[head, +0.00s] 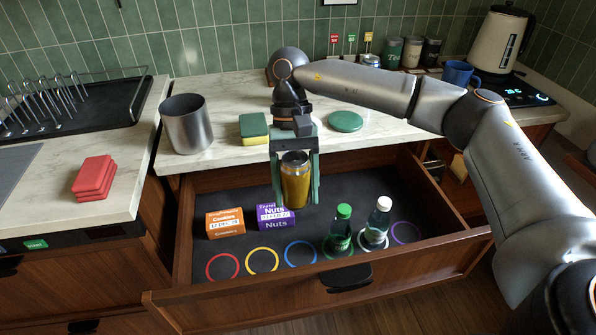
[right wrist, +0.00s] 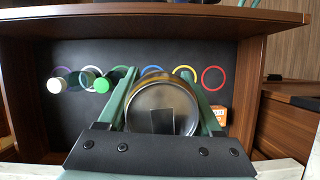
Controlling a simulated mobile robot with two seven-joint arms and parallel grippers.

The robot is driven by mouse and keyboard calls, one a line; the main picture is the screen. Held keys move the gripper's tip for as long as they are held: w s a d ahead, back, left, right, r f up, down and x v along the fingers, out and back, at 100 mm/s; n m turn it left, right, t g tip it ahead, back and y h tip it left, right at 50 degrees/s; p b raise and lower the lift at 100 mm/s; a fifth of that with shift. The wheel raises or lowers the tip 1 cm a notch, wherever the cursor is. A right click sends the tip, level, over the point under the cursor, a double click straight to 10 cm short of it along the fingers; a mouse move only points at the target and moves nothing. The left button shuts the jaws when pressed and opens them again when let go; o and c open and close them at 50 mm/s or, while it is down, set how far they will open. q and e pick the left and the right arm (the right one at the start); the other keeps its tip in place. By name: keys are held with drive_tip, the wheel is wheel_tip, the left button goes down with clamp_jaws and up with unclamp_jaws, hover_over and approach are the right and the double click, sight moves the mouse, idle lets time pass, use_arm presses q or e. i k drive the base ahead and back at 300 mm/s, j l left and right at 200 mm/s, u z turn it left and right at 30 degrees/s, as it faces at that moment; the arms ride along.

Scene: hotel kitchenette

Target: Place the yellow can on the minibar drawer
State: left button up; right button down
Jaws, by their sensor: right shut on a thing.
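The yellow can (head: 295,182) is upright between the fingers of my right gripper (head: 295,185), which is shut on it. It hangs above the open minibar drawer (head: 340,187). In the right wrist view the can's silver top (right wrist: 162,105) shows between the fingers of the right gripper (right wrist: 165,110). The drawer's dark floor has a front row of coloured rings: red (head: 222,266), yellow (head: 262,260), blue (head: 300,253), then green, white and purple (head: 406,232). The red, yellow and blue rings are empty. My left gripper is not in view.
A green-capped bottle (head: 341,228) and a white-capped bottle (head: 378,220) stand in the drawer on the green and white rings. An orange box (head: 225,223) and a purple nuts box (head: 275,216) sit left of them. A metal bin (head: 187,124) and sponge (head: 253,128) are on the counter behind.

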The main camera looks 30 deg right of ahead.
sight(222, 268)
drive_tip(key=i+j+z, duration=0.25)
drive_tip(key=j, duration=0.35)
drive_tip(key=j+z, duration=0.25)
drive_tip(key=j, duration=0.35)
drive_tip(key=i+j+z, duration=0.2)
drive_tip(key=j, duration=0.45)
drive_tip(key=k+l, duration=0.05)
